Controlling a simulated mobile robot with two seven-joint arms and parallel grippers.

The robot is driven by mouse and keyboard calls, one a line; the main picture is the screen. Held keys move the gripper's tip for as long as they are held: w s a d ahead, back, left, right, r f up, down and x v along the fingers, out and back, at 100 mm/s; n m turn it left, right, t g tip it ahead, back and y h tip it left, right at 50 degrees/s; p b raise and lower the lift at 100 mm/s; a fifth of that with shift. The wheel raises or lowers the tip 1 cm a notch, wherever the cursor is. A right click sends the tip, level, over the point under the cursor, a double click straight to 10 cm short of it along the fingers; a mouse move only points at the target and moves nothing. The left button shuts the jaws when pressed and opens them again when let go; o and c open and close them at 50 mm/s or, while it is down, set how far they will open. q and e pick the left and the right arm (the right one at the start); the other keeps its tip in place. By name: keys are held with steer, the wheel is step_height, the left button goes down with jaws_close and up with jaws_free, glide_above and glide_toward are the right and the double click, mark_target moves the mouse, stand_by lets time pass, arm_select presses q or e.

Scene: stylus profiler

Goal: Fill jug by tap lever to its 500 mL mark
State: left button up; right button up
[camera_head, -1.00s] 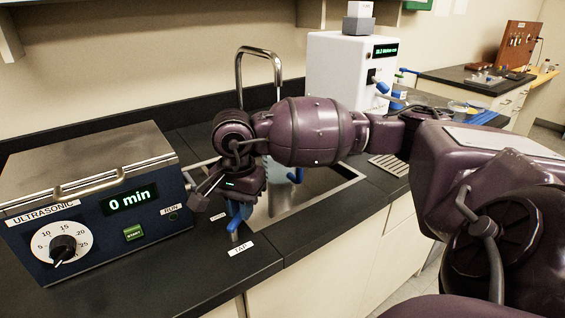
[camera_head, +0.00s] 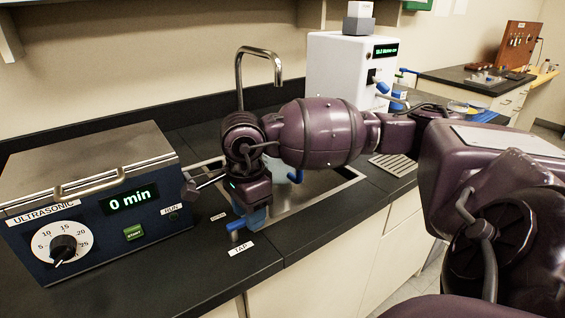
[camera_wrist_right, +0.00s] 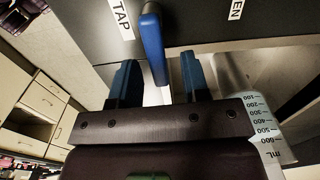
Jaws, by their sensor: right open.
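The blue tap lever (camera_head: 236,226) stands at the counter's front edge, behind its TAP label (camera_head: 240,249). My right gripper (camera_head: 250,208) is beside it, its fingers mostly hidden by its own body. In the right wrist view, the open gripper (camera_wrist_right: 158,66) has its blue fingers apart, with the lever (camera_wrist_right: 152,42) between them, nearer the left one. The jug (camera_wrist_right: 268,128) shows at the right edge of that view, with marks from 100 to 600 mL; its water level cannot be read. The spout (camera_head: 278,74) arches above the sink. My left gripper is out of view.
The sink (camera_head: 318,196) lies behind my right arm, which hides much of it. The ultrasonic bath (camera_head: 95,195) stands close on the left, reading 0 min. A white machine (camera_head: 335,75) stands at the back. The counter front (camera_head: 215,270) is clear.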

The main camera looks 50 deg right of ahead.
steer(key=shift+r+p, duration=1.2)
steer(key=shift+r, duration=2.35)
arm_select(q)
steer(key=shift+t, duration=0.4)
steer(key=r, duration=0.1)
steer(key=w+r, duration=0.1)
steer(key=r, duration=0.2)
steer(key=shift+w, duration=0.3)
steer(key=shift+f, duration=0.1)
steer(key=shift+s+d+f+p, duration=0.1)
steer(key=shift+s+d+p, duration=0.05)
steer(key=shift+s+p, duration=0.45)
arm_select(e)
step_height(320, 180, up, 11)
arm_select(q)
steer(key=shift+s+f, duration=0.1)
arm_select(e)
steer(key=shift+f, duration=0.2)
